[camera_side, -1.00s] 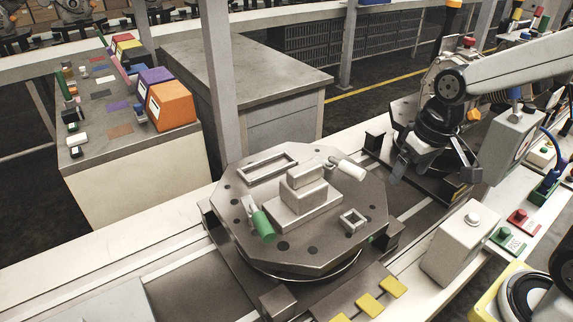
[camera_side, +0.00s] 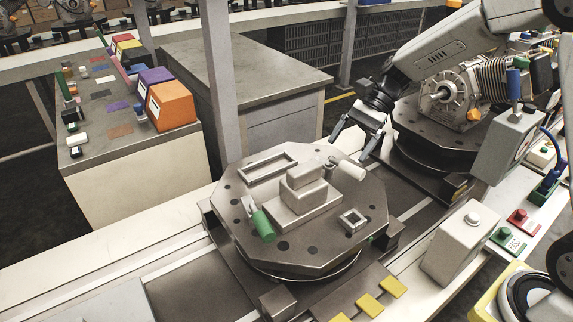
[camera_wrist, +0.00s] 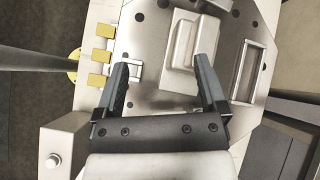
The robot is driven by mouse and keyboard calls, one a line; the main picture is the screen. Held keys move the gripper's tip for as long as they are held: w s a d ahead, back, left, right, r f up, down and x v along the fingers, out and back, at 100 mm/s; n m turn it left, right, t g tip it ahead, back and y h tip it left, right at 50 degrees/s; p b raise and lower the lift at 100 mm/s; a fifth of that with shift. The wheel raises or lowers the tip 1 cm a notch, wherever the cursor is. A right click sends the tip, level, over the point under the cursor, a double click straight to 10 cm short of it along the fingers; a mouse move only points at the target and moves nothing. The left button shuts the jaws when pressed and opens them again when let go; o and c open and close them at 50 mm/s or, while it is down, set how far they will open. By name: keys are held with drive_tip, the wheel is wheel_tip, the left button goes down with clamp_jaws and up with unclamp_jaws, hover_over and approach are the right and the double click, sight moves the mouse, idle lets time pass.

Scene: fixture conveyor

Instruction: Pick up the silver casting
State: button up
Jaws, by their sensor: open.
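The silver casting, as I take it, is a pale stepped block (camera_side: 304,199) in the middle of the octagonal fixture plate (camera_side: 240,210). A narrower raised part sits on its wider base. In the wrist view the casting (camera_wrist: 182,48) shows at the top centre, beyond and between my finger lines. My gripper (camera_side: 350,146) is open and empty. In the side view it hangs above and behind the plate's far right edge, apart from the casting. In the wrist view my gripper (camera_wrist: 160,68) has its fingers spread wide.
A white-tipped clamp (camera_side: 350,169) and a green-handled clamp (camera_side: 262,224) flank the casting. A rectangular frame (camera_side: 267,167) and a small square frame (camera_side: 353,220) stand on the plate. A ribbed metal unit (camera_side: 450,98) stands on another pallet. A button box (camera_side: 458,243) stands at front right.

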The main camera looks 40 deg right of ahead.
drive_tip(key=w+d+m+t+y, duration=0.1)
drive_tip(key=w+d+m+y, duration=0.1)
drive_tip(key=w+m+y, duration=0.3)
approach(311, 164)
drive_tip(key=a, duration=0.3)
drive_tip(key=shift+s+a+f+n+h, duration=0.1)
drive_tip(key=shift+a+f+n+h, duration=0.1)
drive_tip(key=shift+a+f, duration=0.35)
drive_tip(key=shift+a+f+n+h, duration=0.2)
drive_tip(key=shift+a+f, duration=0.15)
drive_tip(key=shift+a, duration=0.4)
drive_tip(key=shift+a, duration=0.1)
drive_tip(key=shift+x, duration=2.45)
clamp_jaws()
